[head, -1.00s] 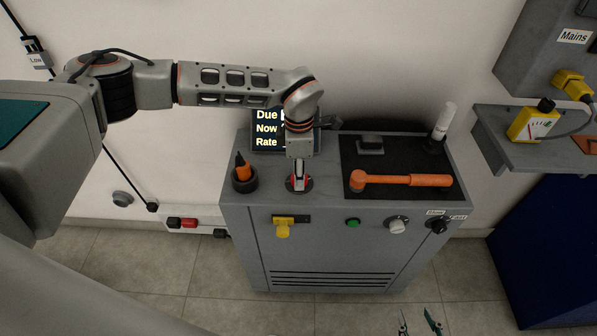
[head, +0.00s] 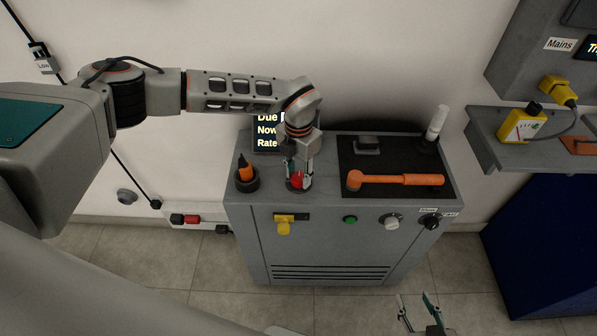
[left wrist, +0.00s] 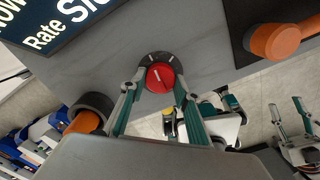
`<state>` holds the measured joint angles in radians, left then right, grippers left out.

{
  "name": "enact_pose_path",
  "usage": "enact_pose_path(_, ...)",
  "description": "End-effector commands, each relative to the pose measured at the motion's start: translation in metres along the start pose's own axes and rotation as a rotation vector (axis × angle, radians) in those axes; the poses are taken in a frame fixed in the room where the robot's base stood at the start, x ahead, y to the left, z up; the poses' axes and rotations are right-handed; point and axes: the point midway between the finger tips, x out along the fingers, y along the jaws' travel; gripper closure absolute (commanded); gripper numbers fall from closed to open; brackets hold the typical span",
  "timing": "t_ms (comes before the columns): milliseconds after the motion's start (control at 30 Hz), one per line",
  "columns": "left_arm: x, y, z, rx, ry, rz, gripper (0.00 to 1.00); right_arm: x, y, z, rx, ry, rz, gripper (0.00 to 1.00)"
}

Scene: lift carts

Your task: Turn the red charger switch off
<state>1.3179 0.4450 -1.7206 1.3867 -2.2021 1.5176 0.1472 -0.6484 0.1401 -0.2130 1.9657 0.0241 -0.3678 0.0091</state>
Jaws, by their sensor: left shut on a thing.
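The red charger switch (head: 297,181) is a round red knob on a dark round plate on top of the grey cabinet. In the left wrist view the red knob (left wrist: 160,78) has a white pointer line, and white marks show on the plate. My left gripper (head: 299,178) points down over it, with its fingers on either side of the knob, shut on it; its fingers also show in the left wrist view (left wrist: 160,88). My right gripper (head: 418,300) is at the bottom of the head view, low in front of the cabinet, its fingers apart and empty.
On the cabinet (head: 330,225) are an orange-handled tool in a dark cup (head: 246,180), a display (head: 266,135) partly hidden by my arm, and an orange hammer (head: 395,180) on a black mat. Yellow, green, white and black controls sit on the front. A shelf (head: 500,152) is at right.

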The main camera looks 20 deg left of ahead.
Motion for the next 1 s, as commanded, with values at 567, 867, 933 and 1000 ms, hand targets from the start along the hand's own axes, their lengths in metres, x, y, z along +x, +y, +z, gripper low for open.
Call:
enact_pose_path(567,0.0,0.0,-0.0002,-0.106,0.001,0.0,0.9,-0.0016,0.0004,0.0003,0.0,-0.006,0.0,0.6)
enact_pose_path(867,-0.0001,0.0,0.0,-0.105,0.0,0.0,0.52,-0.0016,0.0003,0.0007,0.0,-0.006,0.0,0.6)
enact_pose_path(933,-0.0001,0.0,0.0,-0.105,0.0,0.0,0.52,-0.0016,0.0003,0.0005,0.0,-0.006,0.0,0.6)
enact_pose_path(1000,-0.0001,0.0,0.0,-0.104,0.0,0.0,0.52,-0.0016,0.0003,0.0004,0.0,-0.006,0.0,0.6)
